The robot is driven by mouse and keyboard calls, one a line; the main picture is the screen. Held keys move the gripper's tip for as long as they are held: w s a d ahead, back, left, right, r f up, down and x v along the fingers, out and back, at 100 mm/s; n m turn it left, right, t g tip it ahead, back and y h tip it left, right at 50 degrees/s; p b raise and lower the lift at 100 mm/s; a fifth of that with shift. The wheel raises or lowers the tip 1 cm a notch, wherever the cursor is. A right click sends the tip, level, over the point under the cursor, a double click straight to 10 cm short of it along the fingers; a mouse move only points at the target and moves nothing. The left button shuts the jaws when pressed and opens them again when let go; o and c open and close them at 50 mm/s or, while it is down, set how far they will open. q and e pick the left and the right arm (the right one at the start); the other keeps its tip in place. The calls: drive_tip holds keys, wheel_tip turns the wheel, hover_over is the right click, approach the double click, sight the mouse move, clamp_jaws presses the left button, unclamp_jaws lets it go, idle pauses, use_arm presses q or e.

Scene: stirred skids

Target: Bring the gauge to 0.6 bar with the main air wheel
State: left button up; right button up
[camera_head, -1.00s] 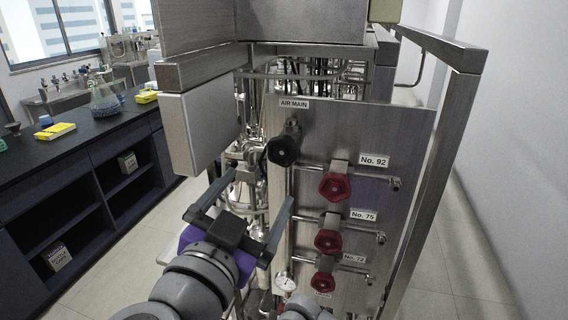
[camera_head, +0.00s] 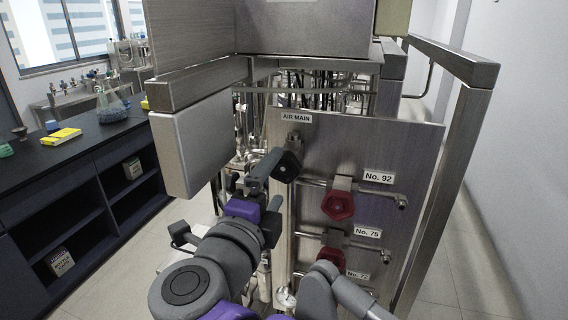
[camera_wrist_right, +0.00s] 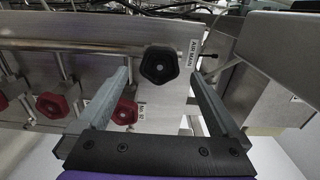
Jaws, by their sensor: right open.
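The main air wheel (camera_head: 287,166) is a black knob under the AIR MAIN label on the steel panel. In the right wrist view it (camera_wrist_right: 158,65) lies between and just beyond the fingertips, with a gap on both sides. My right gripper (camera_head: 268,188) is open and empty, close to the wheel's left side in the head view; both fingers (camera_wrist_right: 158,90) show in the wrist view. The round gauge (camera_head: 286,297) is at the bottom of the head view, partly hidden by my arm; its reading is too small to tell. My left gripper is not in view.
Red wheels No. 92 (camera_head: 338,206) and No. 75 (camera_head: 331,258) sit below and right of the black wheel. A steel box (camera_head: 190,145) hangs to the upper left. Steel frame posts (camera_head: 440,190) stand right. A dark bench (camera_head: 90,165) is at left.

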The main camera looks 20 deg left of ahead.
sight(283, 169)
drive_tip(key=w, duration=0.5)
drive_tip(key=shift+w+d+p, duration=0.1)
drive_tip(key=shift+w+p, duration=0.25)
